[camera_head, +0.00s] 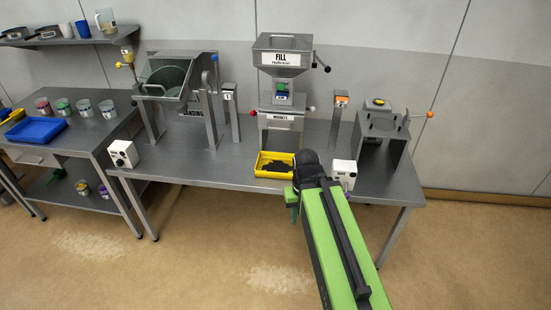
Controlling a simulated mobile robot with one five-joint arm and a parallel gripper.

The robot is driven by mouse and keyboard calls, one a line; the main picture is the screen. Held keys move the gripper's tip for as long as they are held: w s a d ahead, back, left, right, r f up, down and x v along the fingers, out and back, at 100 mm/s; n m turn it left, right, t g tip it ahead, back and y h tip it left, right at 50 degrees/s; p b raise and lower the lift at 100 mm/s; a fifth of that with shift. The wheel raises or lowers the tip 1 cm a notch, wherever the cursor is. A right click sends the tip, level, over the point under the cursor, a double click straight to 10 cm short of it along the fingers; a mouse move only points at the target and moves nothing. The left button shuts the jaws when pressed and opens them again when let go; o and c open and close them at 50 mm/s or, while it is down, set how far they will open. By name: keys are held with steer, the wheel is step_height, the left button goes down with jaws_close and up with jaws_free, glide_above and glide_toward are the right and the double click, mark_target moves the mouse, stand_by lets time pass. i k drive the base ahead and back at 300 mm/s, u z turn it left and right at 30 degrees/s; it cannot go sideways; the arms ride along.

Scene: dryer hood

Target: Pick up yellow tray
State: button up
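A yellow tray (272,175) with dark granular contents sits on the grey metal bench, below and in front of the hopper machine marked "FILL". My green arm reaches up from the lower right. Its dark end, my gripper (297,184), is at the tray's right side, near its front right corner. The arm's end overlaps that side in the picture. I cannot tell whether it touches the tray. The fingers are too small and hidden to show whether they are open or shut.
A white control box (343,174) stands just right of my arm's end. The fill machine (283,65) rises behind the tray. A grey post (231,112) and a tilted drum (168,80) stand left. A blue tray (36,130) lies on the left table. The bench left of the yellow tray is clear.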

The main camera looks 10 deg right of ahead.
mark_target(274, 164)
steer(key=u, duration=0.55)
steer(key=i, duration=1.15)
steer(key=u, duration=1)
steer(key=i, duration=0.4)
steer(key=u, duration=0.25)
